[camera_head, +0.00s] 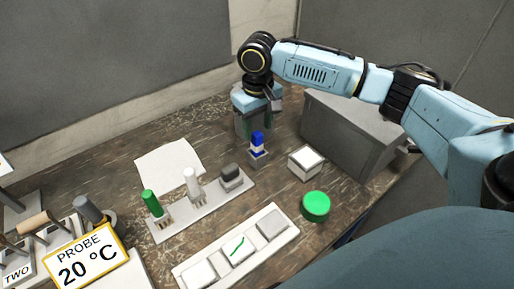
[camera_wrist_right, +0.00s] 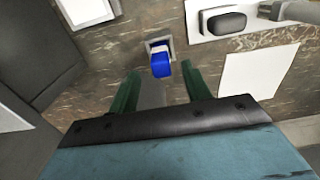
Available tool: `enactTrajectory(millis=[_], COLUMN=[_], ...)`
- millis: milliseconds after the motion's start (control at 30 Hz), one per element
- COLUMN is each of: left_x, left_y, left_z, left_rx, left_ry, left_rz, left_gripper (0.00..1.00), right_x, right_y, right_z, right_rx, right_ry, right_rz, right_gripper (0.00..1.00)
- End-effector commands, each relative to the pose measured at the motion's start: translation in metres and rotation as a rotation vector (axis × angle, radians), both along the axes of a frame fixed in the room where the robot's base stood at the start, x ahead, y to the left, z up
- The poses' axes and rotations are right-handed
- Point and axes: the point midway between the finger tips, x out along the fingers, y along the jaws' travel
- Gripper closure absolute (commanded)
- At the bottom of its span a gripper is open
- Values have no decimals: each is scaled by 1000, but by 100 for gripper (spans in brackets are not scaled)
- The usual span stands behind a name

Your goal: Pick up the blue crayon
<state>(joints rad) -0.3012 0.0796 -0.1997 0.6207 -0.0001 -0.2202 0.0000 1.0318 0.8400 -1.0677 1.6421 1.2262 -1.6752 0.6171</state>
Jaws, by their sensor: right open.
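The blue crayon (camera_head: 257,141) stands upright in a small grey holder (camera_head: 258,158) on the wooden table, just below my right gripper in the head view. In the right wrist view the blue crayon (camera_wrist_right: 160,65) shows ahead of the gap between the fingers, with its holder (camera_wrist_right: 159,43) behind it. My right gripper (camera_wrist_right: 160,84) is open, with nothing between its green fingers. In the head view the right gripper (camera_head: 258,126) hangs over the table behind the crayon, its fingers partly hidden. My left gripper is not in view.
A grey box (camera_head: 350,130) stands right of the crayon. A small white-topped block (camera_head: 306,162) and a green round lid (camera_head: 315,206) lie nearby. A rack (camera_head: 205,207) holds green, white and dark items.

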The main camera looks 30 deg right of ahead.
Motion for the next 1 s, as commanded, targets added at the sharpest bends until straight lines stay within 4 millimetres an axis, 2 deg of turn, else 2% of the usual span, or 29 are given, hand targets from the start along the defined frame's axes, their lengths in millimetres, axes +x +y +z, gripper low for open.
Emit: enactTrajectory(millis=[167, 433, 733, 767, 1000], left_x=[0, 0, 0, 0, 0], left_y=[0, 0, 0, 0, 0], left_z=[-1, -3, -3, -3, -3], left_rx=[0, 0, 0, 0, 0], left_ry=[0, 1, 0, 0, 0], left_rz=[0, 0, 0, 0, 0], left_gripper=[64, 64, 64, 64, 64], right_x=[0, 1, 1, 1, 1], right_y=[1, 1, 1, 1, 1], right_z=[-13, -51, -58, -58, -57], right_rx=[0, 0, 0, 0, 0], right_ry=[1, 1, -1, -1, -1], right_rz=[1, 1, 2, 2, 2], right_gripper=[52, 52, 52, 53, 85])
